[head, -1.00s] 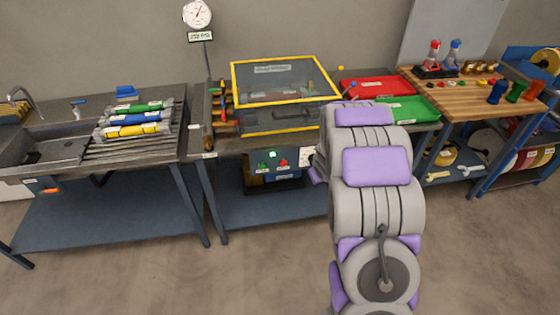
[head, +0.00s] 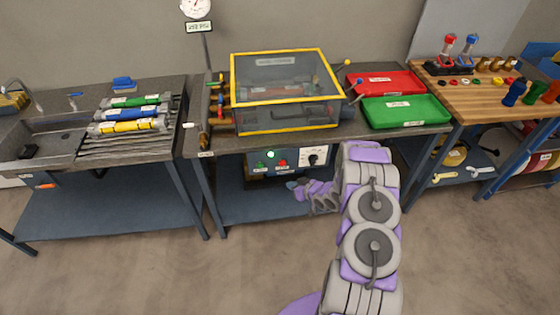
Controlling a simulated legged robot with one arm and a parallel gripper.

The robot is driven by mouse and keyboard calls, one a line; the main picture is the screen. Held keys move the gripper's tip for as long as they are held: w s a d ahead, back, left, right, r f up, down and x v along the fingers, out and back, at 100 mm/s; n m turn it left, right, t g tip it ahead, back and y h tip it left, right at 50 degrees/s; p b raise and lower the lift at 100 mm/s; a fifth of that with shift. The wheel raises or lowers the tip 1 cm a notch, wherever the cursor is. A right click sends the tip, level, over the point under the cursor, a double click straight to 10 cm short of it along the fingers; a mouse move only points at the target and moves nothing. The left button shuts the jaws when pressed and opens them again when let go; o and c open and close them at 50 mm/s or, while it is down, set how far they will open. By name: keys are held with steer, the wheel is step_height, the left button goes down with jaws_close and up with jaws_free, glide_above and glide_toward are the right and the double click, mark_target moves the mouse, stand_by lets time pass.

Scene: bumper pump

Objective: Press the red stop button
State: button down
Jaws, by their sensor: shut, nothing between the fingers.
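The red button (head: 282,162) sits on the front of a dark control box (head: 298,166) under the middle bench. A green button (head: 261,168) is to its left, a lit green lamp (head: 270,154) is above, and a white dial (head: 314,157) is to its right. My gripper (head: 291,185) is shut and empty, just below and slightly right of the red button in the picture. Its tip looks small and partly blends with my purple and grey arm. I cannot tell whether it touches the box.
The middle bench (head: 240,144) overhangs the box, with a yellow-framed clear case (head: 285,80) on top. Red (head: 387,83) and green (head: 407,111) trays lie right of the case. A bench leg (head: 211,200) stands left of the box. The floor in front is clear.

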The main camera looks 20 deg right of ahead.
mark_target(283, 164)
steer(key=shift+w+a+f+y, duration=0.15)
steer(key=shift+a+f+y, duration=0.25)
steer(key=shift+a+f, duration=0.25)
steer(key=shift+a+r, duration=0.1)
steer(key=w+d+b, duration=0.1)
steer(key=w+d, duration=0.1)
steer(key=w, duration=0.6)
steer(key=shift+w+d, duration=0.25)
steer(key=shift+d, duration=0.05)
stand_by(1.8)
steer(key=shift+w+d, duration=0.1)
steer(key=shift+w, duration=0.25)
